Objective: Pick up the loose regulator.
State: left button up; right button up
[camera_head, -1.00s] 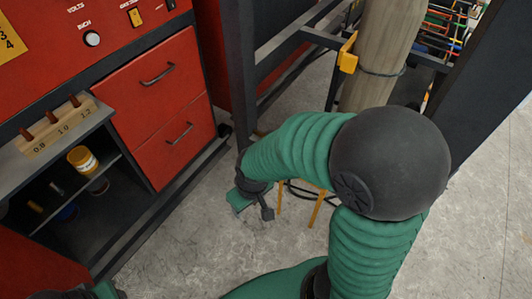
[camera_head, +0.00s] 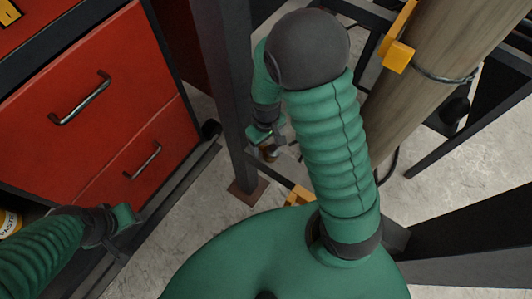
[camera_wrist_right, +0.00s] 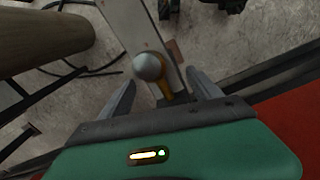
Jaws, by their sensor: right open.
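A small thing with a round grey top and a brass-coloured body (camera_wrist_right: 148,68) shows in the right wrist view. It looks like the regulator, but I cannot be sure. It lies in line with the gap between the fingers of my right gripper (camera_wrist_right: 160,80), which is open. I cannot tell how far beyond the fingertips it is. In the head view my right gripper (camera_head: 266,134) is beside a dark upright post, with a small brass-coloured bit (camera_head: 268,153) just below it. My left gripper (camera_head: 122,217) is at the lower left, in front of the drawers; its fingers are unclear.
A red cabinet with drawers (camera_head: 95,95) stands on the left. The dark steel post (camera_head: 222,90) rises close to my right gripper. A thick wooden pole (camera_head: 437,75) with a yellow bracket (camera_head: 397,55) is on the right. Dark beams cross the lower right.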

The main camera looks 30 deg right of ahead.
aim_at(271, 148)
jog(key=f, duration=0.1)
jog(key=d+f, duration=0.1)
jog(key=f+b, duration=0.1)
jog(key=f, duration=0.1)
jog(key=shift+s+d, duration=0.1)
jog(key=shift+d, duration=0.3)
jog(key=f, duration=0.1)
jog(key=f+b, duration=0.1)
jog(key=f, duration=0.2)
jog(key=shift+w+d+f, duration=0.1)
jog(key=shift+w+d, duration=0.1)
jog(key=shift+w, duration=0.15)
jog(key=shift+a+r, duration=0.2)
jog(key=shift+a, duration=0.25)
jog(key=shift+c, duration=0.3)
jog(key=shift+d+f, duration=0.1)
jog(key=shift+d, duration=0.2)
jog(key=c, duration=1.4)
pick_arm(q)
jog(key=shift+s+d+f, duration=0.1)
jog(key=shift+d+f, duration=0.2)
jog(key=shift+f, duration=0.3)
jog(key=shift+s+d+f, duration=0.1)
jog(key=shift+d+f, duration=0.15)
jog(key=shift+f, duration=0.35)
pick_arm(e)
jog(key=shift+a, duration=0.15)
grip_shut()
